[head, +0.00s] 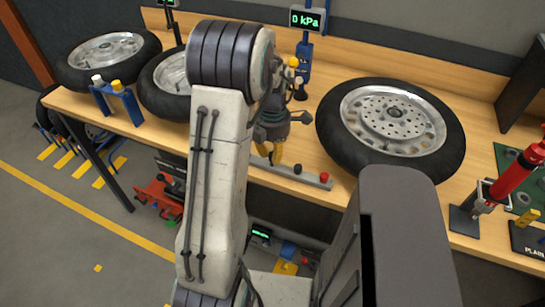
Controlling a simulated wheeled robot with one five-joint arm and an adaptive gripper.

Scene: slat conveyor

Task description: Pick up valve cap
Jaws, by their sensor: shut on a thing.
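My gripper (275,145) hangs in front of the workbench's front edge, just right of my pale upper arm. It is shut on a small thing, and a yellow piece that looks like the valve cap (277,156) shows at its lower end. The cap's shape and the fingertips' contact are too small and partly hidden to make out. A blue rack (119,105) on the left of the bench carries a white cap (97,80) and a yellow cap (116,85).
A wheel (395,115) lies right of my gripper; two more lie left, one partly behind my arm. A blue stand (303,70) and a gauge reading 0 kPa (307,20) stand behind. A red tool (510,175) stands at right. The bench (480,95) has bare wood at back right.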

